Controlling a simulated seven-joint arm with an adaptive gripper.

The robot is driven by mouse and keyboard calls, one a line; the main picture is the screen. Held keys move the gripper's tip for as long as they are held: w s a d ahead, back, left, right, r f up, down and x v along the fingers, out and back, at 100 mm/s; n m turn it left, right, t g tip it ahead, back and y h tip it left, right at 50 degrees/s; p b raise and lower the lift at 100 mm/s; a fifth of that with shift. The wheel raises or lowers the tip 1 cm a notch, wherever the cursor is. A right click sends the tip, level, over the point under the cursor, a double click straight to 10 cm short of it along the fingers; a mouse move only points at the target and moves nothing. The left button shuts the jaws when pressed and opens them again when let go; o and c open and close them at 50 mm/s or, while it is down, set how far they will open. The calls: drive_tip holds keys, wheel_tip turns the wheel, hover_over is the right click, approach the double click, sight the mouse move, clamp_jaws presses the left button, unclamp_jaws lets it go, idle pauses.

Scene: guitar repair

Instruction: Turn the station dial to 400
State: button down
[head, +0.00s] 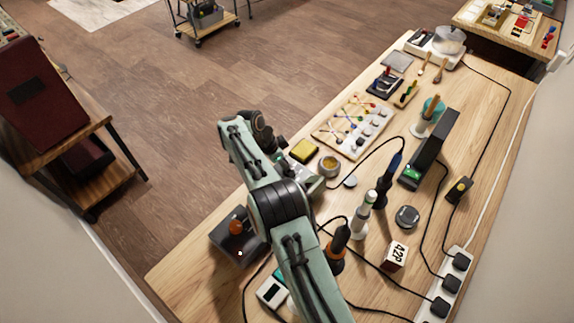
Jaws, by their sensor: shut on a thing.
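My gripper (274,149) is at the far end of my bent green arm. A second pale unit with a dark display and a green part (271,291) sits at the lower left, partly covered by my arm.
A yellow sponge (304,150) and a small round tin (329,165) stand close to my gripper. A dark box with an orange knob (236,229) is left of my arm. Upright irons (339,243), cables and a power strip (448,282) crowd the right.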

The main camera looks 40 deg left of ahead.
drive_tip(key=shift+f+m+g+h, duration=0.1)
drive_tip(key=shift+m+g+h, duration=0.2)
drive_tip(key=shift+m, duration=0.8)
drive_tip(key=shift+m+g+h, duration=0.3)
drive_tip(key=shift+m, duration=0.8)
drive_tip(key=c, duration=0.8)
unclamp_jaws()
wheel_tip(320, 180, up, 10)
drive_tip(key=shift+r, duration=0.1)
